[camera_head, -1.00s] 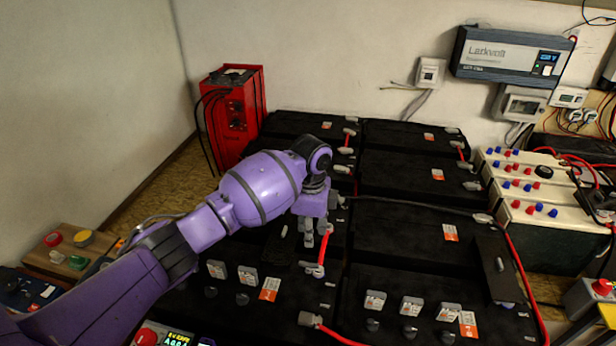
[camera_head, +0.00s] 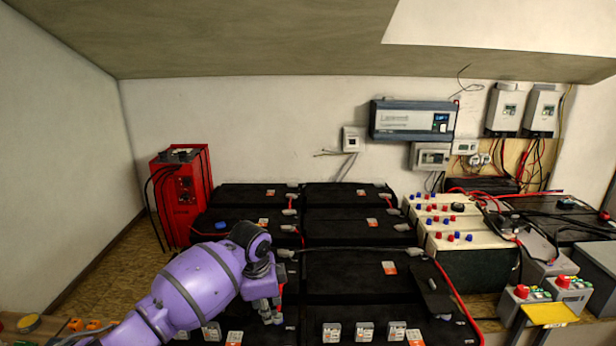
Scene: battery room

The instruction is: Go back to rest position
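My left arm comes in from the lower left in the head view. Its purple gripper (camera_head: 272,317) points down over the near-left black batteries. The fingers are small and close together, and I cannot tell whether they are open or shut. A bit of red cable shows right beside the gripper. My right gripper is out of view.
Several black batteries (camera_head: 345,262) with cable lugs fill the middle. A red charger box (camera_head: 182,195) stands at the back left. Cream-topped batteries (camera_head: 440,222) and grey boxes with red buttons (camera_head: 520,296) are at the right. A wall inverter (camera_head: 410,120) hangs behind.

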